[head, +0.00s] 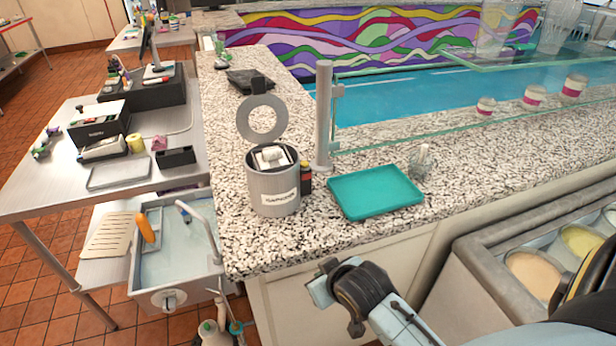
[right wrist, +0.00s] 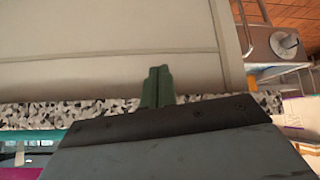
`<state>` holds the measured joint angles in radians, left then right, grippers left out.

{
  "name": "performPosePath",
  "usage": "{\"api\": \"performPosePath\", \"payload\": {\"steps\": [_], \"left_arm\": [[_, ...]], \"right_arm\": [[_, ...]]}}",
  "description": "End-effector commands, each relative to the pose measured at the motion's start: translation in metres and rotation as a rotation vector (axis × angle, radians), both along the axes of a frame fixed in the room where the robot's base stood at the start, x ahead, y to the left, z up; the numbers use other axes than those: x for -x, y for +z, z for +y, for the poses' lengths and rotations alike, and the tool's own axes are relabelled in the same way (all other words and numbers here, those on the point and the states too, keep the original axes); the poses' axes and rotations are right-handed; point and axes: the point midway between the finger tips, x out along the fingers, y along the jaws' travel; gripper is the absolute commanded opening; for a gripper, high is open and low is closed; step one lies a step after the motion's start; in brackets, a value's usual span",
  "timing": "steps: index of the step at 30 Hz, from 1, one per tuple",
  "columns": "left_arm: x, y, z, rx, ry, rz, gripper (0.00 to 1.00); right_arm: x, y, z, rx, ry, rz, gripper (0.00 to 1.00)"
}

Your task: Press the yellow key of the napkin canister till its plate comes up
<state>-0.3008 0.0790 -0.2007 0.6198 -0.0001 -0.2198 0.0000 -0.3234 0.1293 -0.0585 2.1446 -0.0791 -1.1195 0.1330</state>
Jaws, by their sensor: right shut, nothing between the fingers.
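The napkin canister (head: 272,190) is a grey cylinder standing upright on the speckled counter, with a label on its front. Its ring-shaped lid (head: 262,119) stands raised at the back. White napkins (head: 271,158) show inside near the rim. A small dark and red piece with a yellowish top (head: 306,175) is at the canister's right side; I cannot tell whether it is the yellow key. My right gripper (right wrist: 157,87) is shut and empty in the right wrist view, in front of the cabinet below the counter edge. My left gripper is not in view.
A teal tray (head: 375,191) lies right of the canister, with a small glass shaker (head: 421,162) beside it. A metal post (head: 324,115) and glass screen stand behind. A sink (head: 177,250) is lower left. Bare counter lies in front of the canister.

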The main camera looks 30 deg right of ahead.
Motion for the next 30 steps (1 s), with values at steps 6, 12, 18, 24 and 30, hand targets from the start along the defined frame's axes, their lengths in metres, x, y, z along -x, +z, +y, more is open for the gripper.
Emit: {"api": "performPosePath", "payload": {"steps": [6, 12, 18, 24, 30], "left_arm": [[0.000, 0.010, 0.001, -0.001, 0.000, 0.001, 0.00], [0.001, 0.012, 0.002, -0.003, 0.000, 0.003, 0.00], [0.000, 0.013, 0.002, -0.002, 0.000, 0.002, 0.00], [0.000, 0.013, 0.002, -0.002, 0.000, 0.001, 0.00], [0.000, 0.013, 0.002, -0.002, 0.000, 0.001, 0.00]], "right_arm": [[-0.039, 0.120, -0.023, 0.002, -0.085, -0.269, 0.00], [-0.077, 0.211, -0.047, -0.006, -0.160, -0.558, 0.00], [-0.082, 0.233, -0.053, -0.010, -0.177, -0.628, 0.00], [-0.082, 0.232, -0.053, -0.010, -0.176, -0.625, 0.00], [-0.092, 0.229, -0.055, -0.010, -0.176, -0.624, 0.00]]}}
